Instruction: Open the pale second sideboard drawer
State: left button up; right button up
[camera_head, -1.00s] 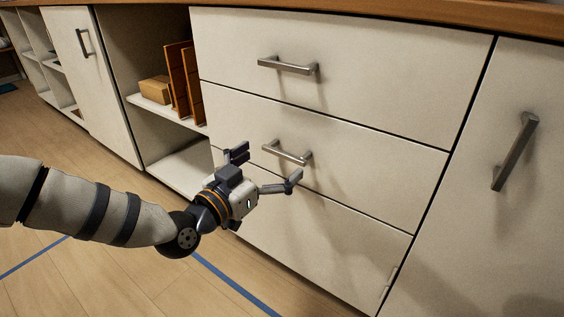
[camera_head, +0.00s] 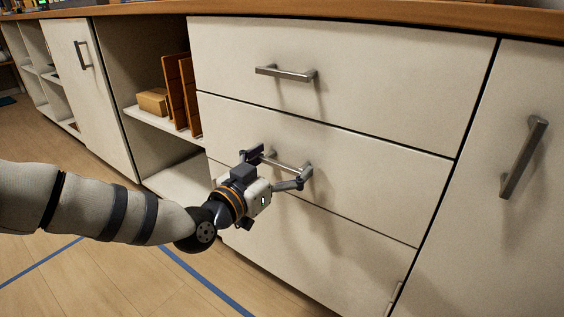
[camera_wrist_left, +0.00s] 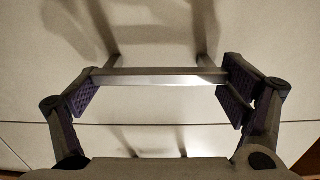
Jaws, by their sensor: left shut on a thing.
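The pale second drawer (camera_head: 375,178) is the middle one of the stacked sideboard drawers, and its front is flush with the others. Its grey metal bar handle (camera_head: 287,163) is partly covered by my gripper. My left gripper (camera_head: 280,165) is at this handle, with one finger at each end of the bar. In the left wrist view the handle (camera_wrist_left: 155,77) runs across between the purple finger pads, and the gripper (camera_wrist_left: 162,92) is shut on it lengthwise. My right gripper is in neither view.
The top drawer (camera_head: 370,85) and lower drawer (camera_head: 310,240) are closed. A door with a slanted handle (camera_head: 524,158) is at the right. Open shelves at the left hold a small box (camera_head: 153,102) and brown binders (camera_head: 182,92). The wooden floor in front is clear.

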pick_arm(q)
jog(key=p+v, duration=1.4)
jog(key=v, duration=1.4)
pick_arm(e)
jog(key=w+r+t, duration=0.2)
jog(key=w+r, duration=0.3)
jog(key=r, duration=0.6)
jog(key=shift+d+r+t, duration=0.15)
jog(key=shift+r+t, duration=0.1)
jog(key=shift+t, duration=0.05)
pick_arm(q)
jog(key=shift+f, duration=0.1)
jog(key=o, duration=1.4)
jog(key=shift+d, duration=0.1)
jog(key=v, duration=1.2)
